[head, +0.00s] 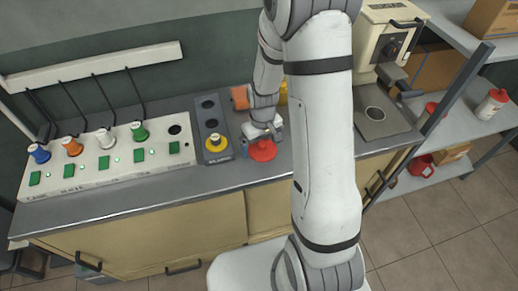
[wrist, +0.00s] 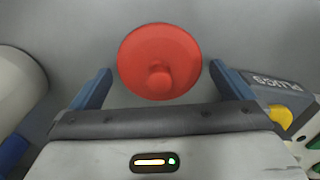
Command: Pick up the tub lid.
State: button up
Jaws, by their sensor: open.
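The tub lid appears to be the round red disc with a small knob in its middle. It lies on the grey counter (head: 225,178) in the head view (head: 262,151), knob up. In the wrist view the red lid (wrist: 160,62) is centred just ahead of and between the fingers. My gripper (wrist: 160,85) is open, with a blue finger on each side and nothing held. In the head view my gripper (head: 263,137) is low over the counter at the lid. Whether the fingers touch the lid cannot be told. My arm hides part of the counter to the right.
Left of the lid is a dark block (head: 212,130) holding a yellow plug. Further left stands a white panel (head: 105,162) with coloured plugs and green switches. A cream machine (head: 385,45) stands at right. The counter in front of the lid is clear.

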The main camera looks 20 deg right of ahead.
jog(key=c, duration=0.8)
jog(key=shift+c, duration=0.2)
